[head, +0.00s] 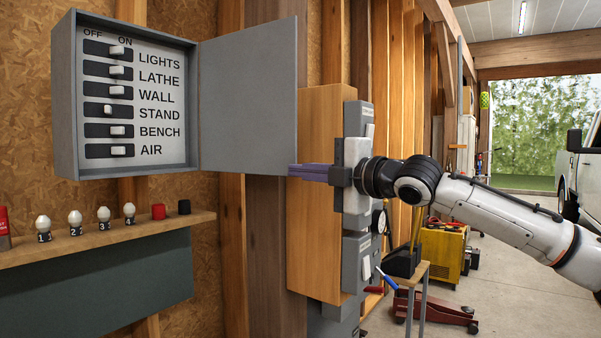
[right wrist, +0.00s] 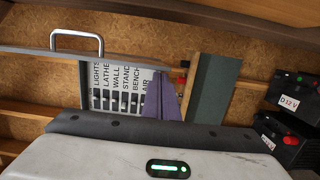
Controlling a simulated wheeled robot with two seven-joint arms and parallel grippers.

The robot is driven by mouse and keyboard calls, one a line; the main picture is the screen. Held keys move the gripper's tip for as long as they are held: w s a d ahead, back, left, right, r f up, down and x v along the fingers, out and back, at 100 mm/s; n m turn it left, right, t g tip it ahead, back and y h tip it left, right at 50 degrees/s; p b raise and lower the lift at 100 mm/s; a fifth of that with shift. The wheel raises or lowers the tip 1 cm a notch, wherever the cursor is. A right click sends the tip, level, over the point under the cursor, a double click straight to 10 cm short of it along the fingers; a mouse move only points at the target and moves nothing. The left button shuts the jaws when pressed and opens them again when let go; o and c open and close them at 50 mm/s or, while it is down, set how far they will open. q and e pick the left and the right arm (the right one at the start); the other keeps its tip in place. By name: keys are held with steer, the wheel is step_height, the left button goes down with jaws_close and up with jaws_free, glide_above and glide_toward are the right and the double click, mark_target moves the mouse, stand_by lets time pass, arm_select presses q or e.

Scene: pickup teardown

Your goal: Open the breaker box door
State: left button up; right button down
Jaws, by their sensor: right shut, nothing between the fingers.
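The grey breaker box (head: 62,110) hangs on the wall at the left of the head view. Its door (head: 248,95) stands wide open, swung out to the right on the box's right side. The labelled switch panel (head: 165,120) is uncovered; it also shows in the right wrist view (right wrist: 122,78). In that view a metal handle (right wrist: 77,35) shows at the upper left. My right gripper (head: 297,170) is shut and empty, its purple fingers near the door's lower right edge; I cannot tell whether they touch it. My left gripper is not in view.
A wooden shelf (head: 110,237) with several numbered bulbs runs below the box. Grey boxes (head: 357,262) are mounted on a wooden board behind my right gripper. A yellow machine (head: 443,250) and a red jack (head: 440,308) stand on the floor at right.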

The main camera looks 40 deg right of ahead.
steer(key=shift+a, duration=0.1)
